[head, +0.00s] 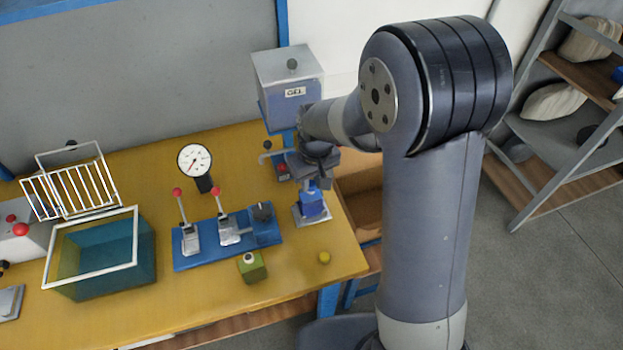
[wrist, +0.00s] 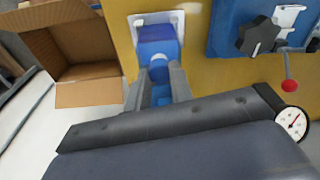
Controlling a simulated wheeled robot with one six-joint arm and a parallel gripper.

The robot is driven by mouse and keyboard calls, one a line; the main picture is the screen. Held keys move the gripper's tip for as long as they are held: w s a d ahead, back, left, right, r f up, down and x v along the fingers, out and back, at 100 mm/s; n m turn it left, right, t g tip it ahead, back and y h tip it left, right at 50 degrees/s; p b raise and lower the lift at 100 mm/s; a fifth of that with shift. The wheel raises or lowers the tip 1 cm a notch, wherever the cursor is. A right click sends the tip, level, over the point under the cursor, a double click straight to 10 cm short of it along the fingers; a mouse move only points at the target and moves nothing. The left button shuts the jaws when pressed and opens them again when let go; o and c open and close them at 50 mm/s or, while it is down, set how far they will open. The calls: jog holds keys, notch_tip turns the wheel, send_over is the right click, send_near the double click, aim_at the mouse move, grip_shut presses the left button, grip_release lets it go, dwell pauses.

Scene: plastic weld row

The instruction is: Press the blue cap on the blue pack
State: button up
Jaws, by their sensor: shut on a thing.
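The blue pack (head: 314,209) stands upright on a small pale plate (head: 299,217) near the bench's right end. It also shows in the wrist view (wrist: 157,46), beyond my fingertips. My gripper (head: 312,181) is right above the pack, pointing down. In the wrist view its fingers (wrist: 157,77) are shut on a small blue piece, seemingly the blue cap (wrist: 160,94). The fingers hide much of the cap, and I cannot tell whether it touches the pack's top.
A GEL dispenser (head: 288,84) stands behind my gripper. A blue toggle-clamp fixture (head: 206,253) is to the left, with a green pack (head: 252,268) and a yellow cap (head: 323,258) in front. A teal tank (head: 130,262) stands further left. An open cardboard box (wrist: 72,50) lies beyond the bench edge.

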dwell(0.4)
jog(key=o, duration=1.5)
jog(key=shift+r+p, duration=2.45)
jog(key=shift+r, duration=1.05)
grip_shut()
